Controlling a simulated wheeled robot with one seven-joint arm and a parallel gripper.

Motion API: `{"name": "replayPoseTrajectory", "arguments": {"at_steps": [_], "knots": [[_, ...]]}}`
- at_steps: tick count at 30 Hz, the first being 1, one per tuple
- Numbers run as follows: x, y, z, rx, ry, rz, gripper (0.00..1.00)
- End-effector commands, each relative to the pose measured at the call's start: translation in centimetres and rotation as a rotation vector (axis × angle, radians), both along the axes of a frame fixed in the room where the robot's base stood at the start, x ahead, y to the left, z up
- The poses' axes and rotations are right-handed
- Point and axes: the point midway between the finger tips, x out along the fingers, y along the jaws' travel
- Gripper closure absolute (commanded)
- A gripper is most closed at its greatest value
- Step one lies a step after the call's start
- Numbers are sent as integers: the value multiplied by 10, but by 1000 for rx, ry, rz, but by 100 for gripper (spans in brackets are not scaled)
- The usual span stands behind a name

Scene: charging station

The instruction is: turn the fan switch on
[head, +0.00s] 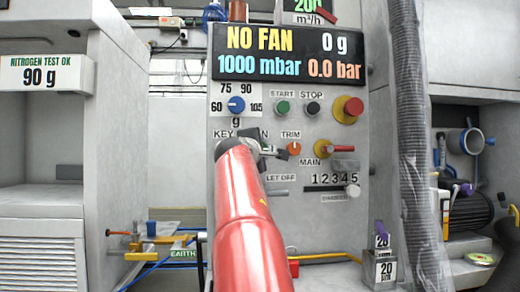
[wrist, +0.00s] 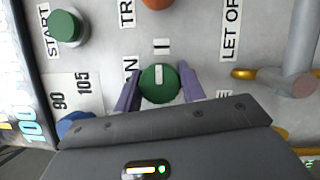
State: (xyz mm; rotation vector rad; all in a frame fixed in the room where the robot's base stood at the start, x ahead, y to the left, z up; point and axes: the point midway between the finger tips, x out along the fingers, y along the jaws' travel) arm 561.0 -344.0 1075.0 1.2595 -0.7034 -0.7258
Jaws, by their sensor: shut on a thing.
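The fan switch is a round green knob (wrist: 160,84) with a white line, seen in the wrist view. The line points up in that view, toward a white label with a single bar. My gripper (wrist: 160,82) has its two purple fingers on either side of the knob, shut on it. In the head view my gripper (head: 254,147) is at the panel, and my red arm hides the knob and part of its label. The display (head: 288,54) reads NO FAN, 0 g, 1000 mbar and 0.0 bar.
The panel (head: 230,120) also carries a blue dial (head: 236,104), a green START button (head: 282,107), a black STOP button (head: 313,108), a red button on yellow (head: 352,107), an orange TRIM knob (head: 294,148) and a MAIN switch (head: 340,149). A grey hose (head: 411,140) hangs at the right.

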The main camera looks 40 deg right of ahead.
Motion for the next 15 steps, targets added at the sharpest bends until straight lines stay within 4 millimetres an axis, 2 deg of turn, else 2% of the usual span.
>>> {"name": "replayPoseTrajectory", "arguments": {"at_steps": [6,7,12,15], "knots": [[0,0,-1,3,-1,-1,83],[0,0,-1,3,-1,-1,59],[0,0,0,1,0,-1,39],[0,0,0,1,0,-1,39]]}}
